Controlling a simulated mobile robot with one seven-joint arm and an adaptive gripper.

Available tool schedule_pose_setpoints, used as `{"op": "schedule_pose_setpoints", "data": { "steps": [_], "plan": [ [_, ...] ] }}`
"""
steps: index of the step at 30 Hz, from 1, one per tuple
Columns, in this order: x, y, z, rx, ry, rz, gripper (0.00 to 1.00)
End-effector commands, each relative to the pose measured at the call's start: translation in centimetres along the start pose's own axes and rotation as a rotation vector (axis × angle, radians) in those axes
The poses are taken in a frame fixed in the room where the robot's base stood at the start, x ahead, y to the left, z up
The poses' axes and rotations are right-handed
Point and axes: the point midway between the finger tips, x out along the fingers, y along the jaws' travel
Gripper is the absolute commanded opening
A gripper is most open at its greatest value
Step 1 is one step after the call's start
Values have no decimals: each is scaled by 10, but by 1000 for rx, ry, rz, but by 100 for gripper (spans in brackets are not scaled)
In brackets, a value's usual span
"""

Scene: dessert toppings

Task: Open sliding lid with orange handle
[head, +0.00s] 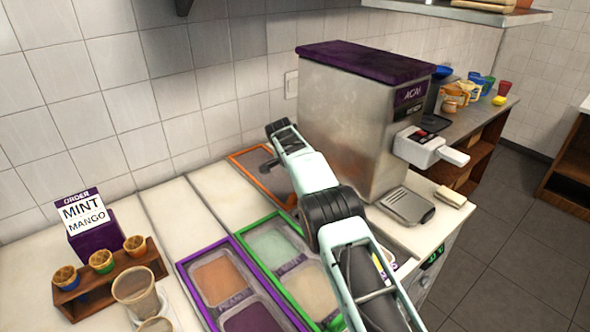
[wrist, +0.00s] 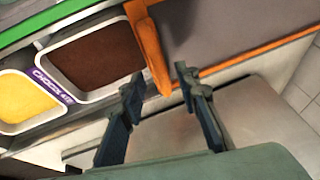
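The sliding lid (wrist: 225,30) is a grey panel with an orange edge; the orange frame around it (head: 245,152) shows by the back wall in the head view. Its orange handle (wrist: 147,45) is an upright bar at the panel's left edge in the wrist view. My gripper (wrist: 160,83) is open, with one dark finger on each side of the handle's near end. I see a gap to either finger, but cannot tell how deep the handle sits between them. In the head view, my arm covers part of the lid, and the fingers are not clear.
A chocolate tub (wrist: 100,57) and a yellow tub (wrist: 17,97) lie left of the handle. Purple-framed (head: 186,274) and green-framed (head: 243,247) topping bins sit nearer. The acai machine (head: 345,125) stands close right of my arm. A cone holder (head: 100,284) is at left.

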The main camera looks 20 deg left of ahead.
Motion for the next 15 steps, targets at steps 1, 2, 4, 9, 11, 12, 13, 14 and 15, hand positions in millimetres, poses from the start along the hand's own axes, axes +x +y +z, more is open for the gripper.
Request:
{"op": "schedule_pose_setpoints", "data": {
  "steps": [1,2,4,9,11,12,13,14,15],
  "plan": [
    [-4,0,0,0,0,-1,30],
    [-6,1,0,1,0,0,30],
    [-18,0,-1,2,1,-2,30],
    [-44,0,0,1,1,-3,30],
    [-54,0,-1,2,2,-2,30],
    [-61,0,-2,2,2,-3,30],
    [-65,0,-1,1,2,-3,30],
    [-70,0,-1,1,3,-3,30],
    [-76,0,-1,1,3,-3,30]
  ]
}}
